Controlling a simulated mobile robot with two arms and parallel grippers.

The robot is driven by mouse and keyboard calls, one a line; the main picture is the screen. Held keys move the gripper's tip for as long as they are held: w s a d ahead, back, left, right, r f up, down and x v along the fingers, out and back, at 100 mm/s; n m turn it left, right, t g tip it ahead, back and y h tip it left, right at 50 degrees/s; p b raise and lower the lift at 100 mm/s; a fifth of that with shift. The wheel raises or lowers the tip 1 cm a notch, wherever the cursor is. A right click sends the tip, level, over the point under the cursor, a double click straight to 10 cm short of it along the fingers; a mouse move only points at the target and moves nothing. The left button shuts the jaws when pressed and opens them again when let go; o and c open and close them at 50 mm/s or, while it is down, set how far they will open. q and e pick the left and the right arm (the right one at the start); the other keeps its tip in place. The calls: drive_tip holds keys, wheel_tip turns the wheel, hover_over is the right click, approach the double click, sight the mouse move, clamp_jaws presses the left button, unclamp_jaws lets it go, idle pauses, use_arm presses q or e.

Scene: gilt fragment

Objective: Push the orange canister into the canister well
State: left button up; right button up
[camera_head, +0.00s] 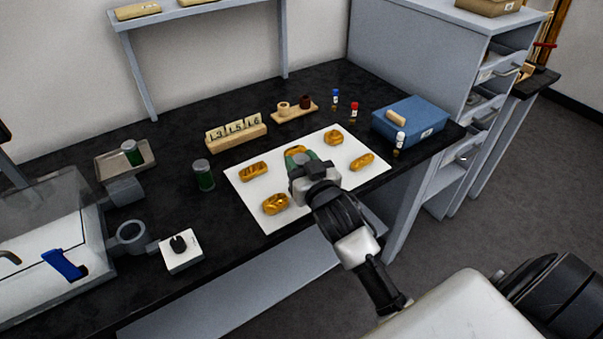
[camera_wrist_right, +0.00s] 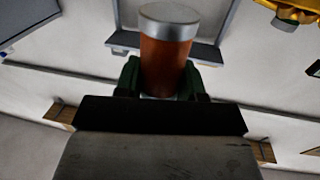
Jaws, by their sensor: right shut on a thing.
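The orange canister (camera_wrist_right: 168,62), a clear orange-brown cylinder with silver ends, stands between the green fingers of my right gripper (camera_wrist_right: 165,80) in the right wrist view. That gripper is shut on it. In the head view my right gripper (camera_head: 303,158) is over the white sheet; I cannot clearly make out the canister there. A grey ring-shaped holder (camera_head: 131,237) at the left, beside the clear-lidded case, looks like the canister well. It is well to the left of the gripper and looks empty. My left gripper is not in view.
Several golden fragments (camera_head: 275,204) lie on the white sheet (camera_head: 258,219). A green canister (camera_head: 203,176) stands left of it, another on a tray (camera_head: 108,166). A white knob box (camera_head: 181,252) sits right of the ring. A blue box (camera_head: 411,118) and small bottles are at right.

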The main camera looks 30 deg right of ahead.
drive_tip(key=shift+f, duration=1.65)
drive_tip(key=shift+f, duration=0.15)
drive_tip(key=o, duration=0.9)
drive_tip(key=shift+o, duration=0.2)
